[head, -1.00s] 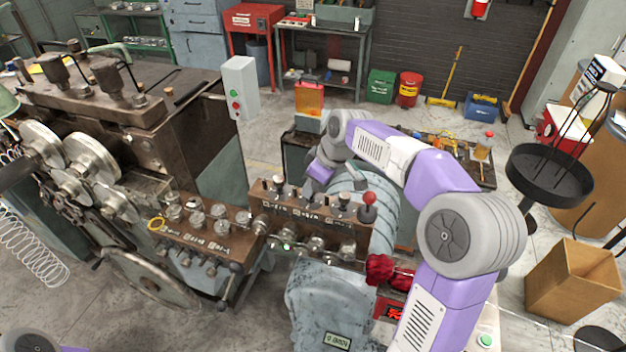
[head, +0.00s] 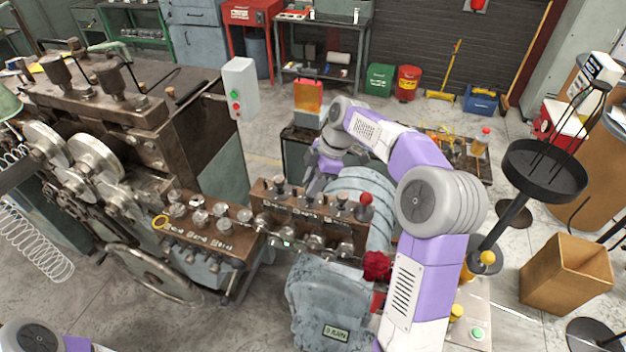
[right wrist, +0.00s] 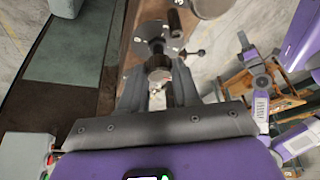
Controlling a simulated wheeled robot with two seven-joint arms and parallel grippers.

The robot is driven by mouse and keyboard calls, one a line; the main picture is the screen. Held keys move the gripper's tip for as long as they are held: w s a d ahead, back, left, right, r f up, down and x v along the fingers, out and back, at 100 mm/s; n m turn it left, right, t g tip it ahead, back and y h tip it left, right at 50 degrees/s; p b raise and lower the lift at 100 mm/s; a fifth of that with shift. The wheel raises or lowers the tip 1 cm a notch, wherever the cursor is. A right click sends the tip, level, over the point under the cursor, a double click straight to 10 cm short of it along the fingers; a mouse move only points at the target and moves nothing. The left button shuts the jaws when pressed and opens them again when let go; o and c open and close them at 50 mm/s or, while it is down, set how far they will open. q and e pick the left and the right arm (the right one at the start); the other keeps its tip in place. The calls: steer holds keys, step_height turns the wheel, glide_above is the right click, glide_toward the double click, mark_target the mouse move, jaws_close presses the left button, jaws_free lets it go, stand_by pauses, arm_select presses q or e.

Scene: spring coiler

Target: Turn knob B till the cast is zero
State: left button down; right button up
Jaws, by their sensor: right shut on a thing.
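My right gripper (head: 314,184) reaches down behind the small brown control box (head: 262,195) of the spring coiler. In the right wrist view its two fingers (right wrist: 158,88) close around a round metal knob (right wrist: 157,66), with a disc and shaft beyond it. The box carries several small knobs in a row with white lettering too small to read, so I cannot tell which is B. A coiled wire spring (head: 35,245) hangs at the machine's left side. My left arm shows only at the bottom left; its gripper is out of view.
A red-ball lever (head: 366,199) stands at the box's right end, close to my right arm. A red handwheel (head: 376,265) is below it. A second knob panel (head: 205,235) with a yellow ring lies left. A cardboard box (head: 568,275) stands on the floor at right.

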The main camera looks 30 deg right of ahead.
stand_by(0.3)
steer(key=o, duration=1.1)
steer(key=shift+c, duration=0.2)
steer(key=w+v, duration=0.1)
steer(key=v, duration=0.6)
steer(key=shift+s+r, duration=0.3)
steer(key=shift+s, duration=0.15)
